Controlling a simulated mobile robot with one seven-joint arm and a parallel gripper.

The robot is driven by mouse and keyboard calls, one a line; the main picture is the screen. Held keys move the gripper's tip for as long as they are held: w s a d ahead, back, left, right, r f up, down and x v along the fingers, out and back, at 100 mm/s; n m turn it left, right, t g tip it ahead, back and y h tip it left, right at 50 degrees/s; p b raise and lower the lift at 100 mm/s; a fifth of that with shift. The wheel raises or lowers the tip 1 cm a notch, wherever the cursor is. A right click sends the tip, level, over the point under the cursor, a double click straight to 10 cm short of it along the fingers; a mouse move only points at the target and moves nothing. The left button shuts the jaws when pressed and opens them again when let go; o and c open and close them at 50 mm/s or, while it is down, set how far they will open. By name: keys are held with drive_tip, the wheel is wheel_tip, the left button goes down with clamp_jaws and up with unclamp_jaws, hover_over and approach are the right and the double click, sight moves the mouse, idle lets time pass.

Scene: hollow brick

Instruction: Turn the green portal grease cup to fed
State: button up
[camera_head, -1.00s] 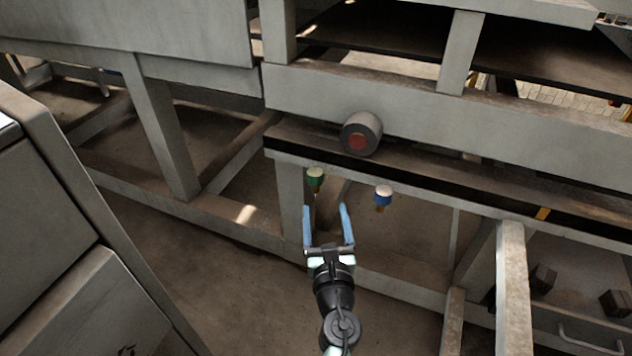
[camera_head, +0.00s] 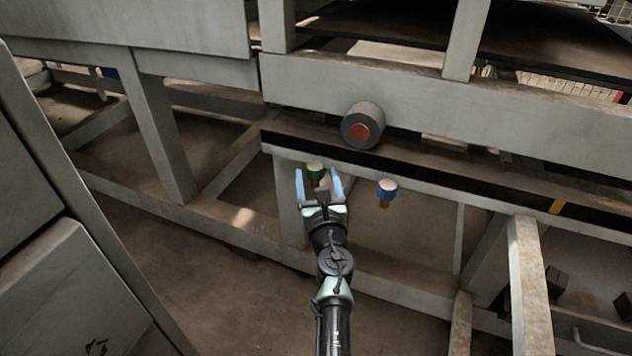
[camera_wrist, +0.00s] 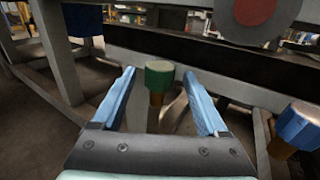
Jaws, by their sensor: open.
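The green grease cup (camera_head: 316,170) hangs below the grey frame beam, with a pale top, a green band and a brass stem. In the wrist view the green cup (camera_wrist: 159,76) shows between and beyond the two blue fingers. My gripper (camera_head: 319,178) is open, with a finger to either side of the cup as seen from the head. In the wrist view my gripper (camera_wrist: 160,92) holds nothing, and I cannot tell whether its tips reach the cup. Any marking on the cup is too small to read.
A blue cup (camera_head: 387,189) with a brass stem hangs to the right; it also shows in the wrist view (camera_wrist: 298,126). A dark roller with a red end (camera_head: 361,127) sits above.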

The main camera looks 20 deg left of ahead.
drive_tip(key=shift+w+a, duration=0.35)
drive_tip(key=shift+w, duration=0.3)
clamp_jaws()
drive_tip(key=shift+a+m+t+h, duration=0.15)
drive_tip(key=shift+m+t+h, duration=0.2)
drive_tip(key=shift+h, duration=0.25)
drive_tip(key=shift+s+m+t+h, duration=0.1)
drive_tip(key=shift+m+t+h, duration=0.35)
drive_tip(key=shift+m+h, duration=0.95)
drive_tip(key=shift+n+h, duration=0.25)
drive_tip(key=shift+h, duration=0.15)
